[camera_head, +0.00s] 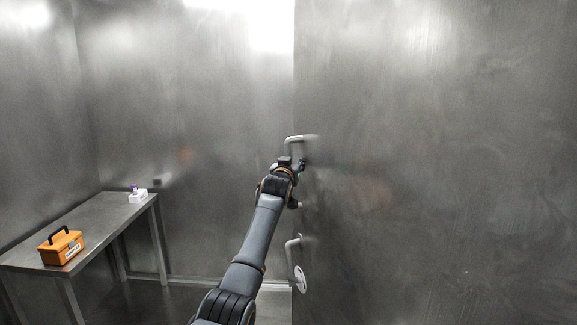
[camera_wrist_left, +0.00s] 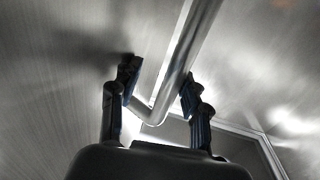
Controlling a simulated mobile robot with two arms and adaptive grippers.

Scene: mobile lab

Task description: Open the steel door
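The steel door (camera_head: 430,150) is the large grey metal panel filling the right side of the head view. A bent, tubular metal handle (camera_head: 297,138) stands out near its left edge. My left gripper (camera_head: 291,163) is at this handle, just below its upper bend, and hides part of the bar. In the left wrist view the handle bar (camera_wrist_left: 188,52) passes between the two fingers of my left gripper (camera_wrist_left: 160,88). The fingers are apart, with a clear gap between the left finger and the bar. My right gripper is not in view.
At left, a metal table (camera_head: 104,222) holds an orange toolbox (camera_head: 62,248) and a small white item (camera_head: 138,197). Steel walls enclose the space.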

